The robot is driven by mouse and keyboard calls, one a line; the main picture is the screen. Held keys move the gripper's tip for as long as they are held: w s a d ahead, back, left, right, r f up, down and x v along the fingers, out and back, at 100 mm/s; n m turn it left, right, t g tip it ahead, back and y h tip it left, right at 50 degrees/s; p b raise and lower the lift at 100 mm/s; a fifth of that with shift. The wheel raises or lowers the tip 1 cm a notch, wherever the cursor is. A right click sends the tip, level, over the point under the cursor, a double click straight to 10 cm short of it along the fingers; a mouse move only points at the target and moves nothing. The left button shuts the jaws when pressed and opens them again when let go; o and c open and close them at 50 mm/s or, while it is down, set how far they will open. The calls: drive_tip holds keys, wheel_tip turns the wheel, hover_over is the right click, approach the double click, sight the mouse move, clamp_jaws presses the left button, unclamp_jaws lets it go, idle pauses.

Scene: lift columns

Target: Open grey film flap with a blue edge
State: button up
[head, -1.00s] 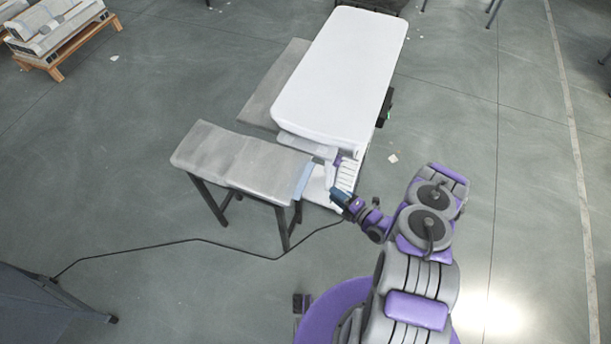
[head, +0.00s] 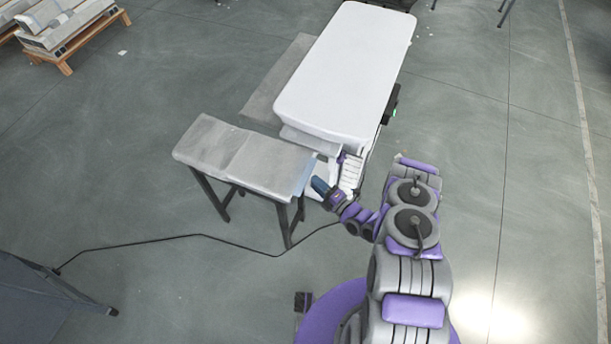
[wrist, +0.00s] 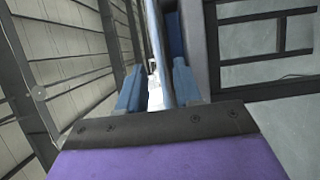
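The grey film flap (head: 264,163) covers the top of a dark-legged table in the head view. Its light blue edge (head: 304,176) hangs at the table's right end. My gripper (head: 317,186) is beside that edge, in front of the lift column's lower end. In the wrist view my gripper's two blue fingers (wrist: 158,80) stand apart. A thin pale blue strip (wrist: 157,45), seemingly the flap's edge, runs lengthwise between them. Whether a finger touches it cannot be told.
A long white lift column (head: 345,75) lies behind the table. Slatted panels (wrist: 60,65) and dark frame bars (wrist: 265,55) flank my gripper in the wrist view. A black cable (head: 150,240) crosses the floor. A grey cabinet (head: 45,300) stands at lower left.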

sight(303, 173)
drive_tip(key=x, duration=0.2)
drive_tip(key=b+x, duration=0.1)
drive_tip(key=x, duration=0.4)
drive_tip(key=shift+s+a+f+b, duration=0.1)
drive_tip(key=shift+s+a+b, duration=0.2)
drive_tip(key=shift+s, duration=0.05)
drive_tip(key=shift+w, duration=0.1)
drive_tip(key=shift+d, duration=0.35)
drive_tip(key=shift+a, duration=0.3)
drive_tip(key=c, duration=0.5)
clamp_jaws()
